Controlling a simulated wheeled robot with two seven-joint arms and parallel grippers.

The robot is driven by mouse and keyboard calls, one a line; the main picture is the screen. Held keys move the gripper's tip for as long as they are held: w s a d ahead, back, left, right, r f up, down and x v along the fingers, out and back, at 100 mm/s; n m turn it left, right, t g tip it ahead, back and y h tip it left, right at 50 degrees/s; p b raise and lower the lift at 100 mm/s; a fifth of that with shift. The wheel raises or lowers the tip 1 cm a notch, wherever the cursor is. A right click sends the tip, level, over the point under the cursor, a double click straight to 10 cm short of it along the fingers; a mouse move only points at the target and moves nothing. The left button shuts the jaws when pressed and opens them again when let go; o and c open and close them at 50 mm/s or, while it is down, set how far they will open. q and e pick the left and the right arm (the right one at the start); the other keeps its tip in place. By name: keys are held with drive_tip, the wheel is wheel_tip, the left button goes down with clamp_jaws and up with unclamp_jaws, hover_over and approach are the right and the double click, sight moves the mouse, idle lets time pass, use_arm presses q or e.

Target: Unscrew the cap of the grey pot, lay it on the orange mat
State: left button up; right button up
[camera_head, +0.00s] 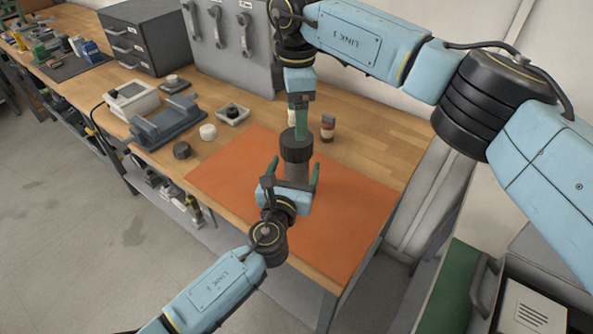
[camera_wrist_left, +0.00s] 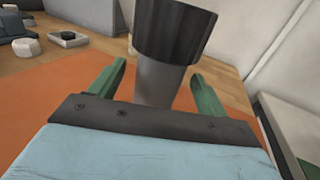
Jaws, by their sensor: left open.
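The grey pot (camera_head: 297,171) stands upright toward the back of the orange mat (camera_head: 350,220). Its wide dark cap (camera_head: 297,148) is on top. In the left wrist view the cap (camera_wrist_left: 174,28) and the grey body (camera_wrist_left: 160,82) show straight ahead. My left gripper (camera_head: 295,167) is open, with one green finger on each side of the pot body. In the wrist view gaps show between the body and the fingers (camera_wrist_left: 158,78). My right gripper (camera_head: 301,122) comes down from above, its green finger reaching the cap's top edge. I cannot tell whether it touches the cap.
A small brown jar (camera_head: 328,128) stands behind the pot. Left of the mat are a dark round lid (camera_head: 182,150), a white round piece (camera_head: 208,131), a tray with a black knob (camera_head: 232,115) and a grey vise-like fixture (camera_head: 165,125). The mat's front right is clear.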

sight(296, 142)
use_arm(q)
drive_tip(key=shift+x, duration=1.3)
drive_tip(key=shift+c, duration=0.2)
use_arm(e)
drive_tip(key=shift+w, duration=0.1)
use_arm(q)
clamp_jaws()
use_arm(e)
drive_tip(key=shift+f, duration=4.1)
drive_tip(key=shift+c, duration=0.3)
